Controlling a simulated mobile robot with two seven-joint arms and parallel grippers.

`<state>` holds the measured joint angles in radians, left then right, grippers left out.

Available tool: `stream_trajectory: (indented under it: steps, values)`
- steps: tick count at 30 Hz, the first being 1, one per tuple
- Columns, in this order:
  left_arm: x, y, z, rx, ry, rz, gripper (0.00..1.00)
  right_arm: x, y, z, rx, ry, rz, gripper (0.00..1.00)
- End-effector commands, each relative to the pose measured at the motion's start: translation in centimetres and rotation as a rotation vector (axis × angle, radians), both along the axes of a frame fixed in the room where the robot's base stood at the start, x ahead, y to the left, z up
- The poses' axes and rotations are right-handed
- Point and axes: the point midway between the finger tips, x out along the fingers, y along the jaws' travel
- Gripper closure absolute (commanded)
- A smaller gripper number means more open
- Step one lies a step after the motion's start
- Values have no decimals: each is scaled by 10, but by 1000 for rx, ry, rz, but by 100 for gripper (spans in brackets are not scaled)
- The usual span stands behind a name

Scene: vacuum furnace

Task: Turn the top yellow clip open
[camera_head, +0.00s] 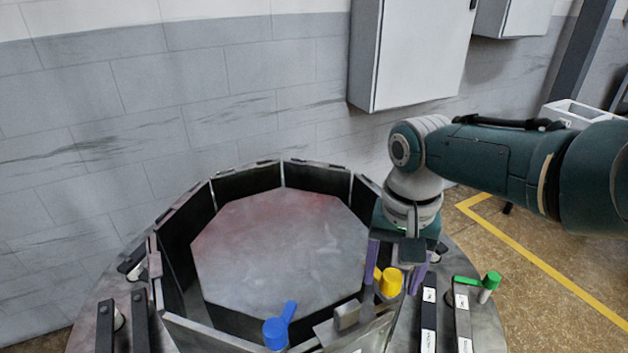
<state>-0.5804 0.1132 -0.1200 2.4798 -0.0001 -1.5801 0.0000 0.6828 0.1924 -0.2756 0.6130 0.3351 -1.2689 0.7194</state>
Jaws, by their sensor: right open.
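The yellow clip (391,282) is on the near right part of the furnace rim, with its round knob facing up and another bit of yellow just left of it. My right gripper (393,277) comes down from above with its purple fingers apart, one on each side of the yellow clip. I cannot tell whether either finger touches it. The gripper body hides part of the rim behind the clip. My left gripper is out of view.
A blue clip (276,333) is at the near rim, and a green clip (490,284) is at the right. Labelled dark bars (429,318) stand right of the yellow clip. The octagonal furnace chamber (275,245) is open and empty. A grey cabinet (420,55) hangs on the wall behind.

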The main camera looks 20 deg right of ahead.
Motion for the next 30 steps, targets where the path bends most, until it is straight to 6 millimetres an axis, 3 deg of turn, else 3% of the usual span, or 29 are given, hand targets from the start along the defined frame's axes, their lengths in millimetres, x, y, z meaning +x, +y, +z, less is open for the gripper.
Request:
stream_trajectory:
  steps: [1, 5, 12, 18, 30]
  values:
    - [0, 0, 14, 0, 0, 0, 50, 0, 0, 17, 0, -3, 0, 34]
    - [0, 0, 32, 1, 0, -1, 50, 1, -1, 45, -1, -4, 0, 34]
    - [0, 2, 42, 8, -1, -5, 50, 1, -1, 78, -2, -4, -1, 34]
    - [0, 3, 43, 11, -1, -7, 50, 0, -1, 88, -2, -2, -1, 34]
    - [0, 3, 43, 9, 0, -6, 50, 0, -1, 87, -2, -2, -1, 34]
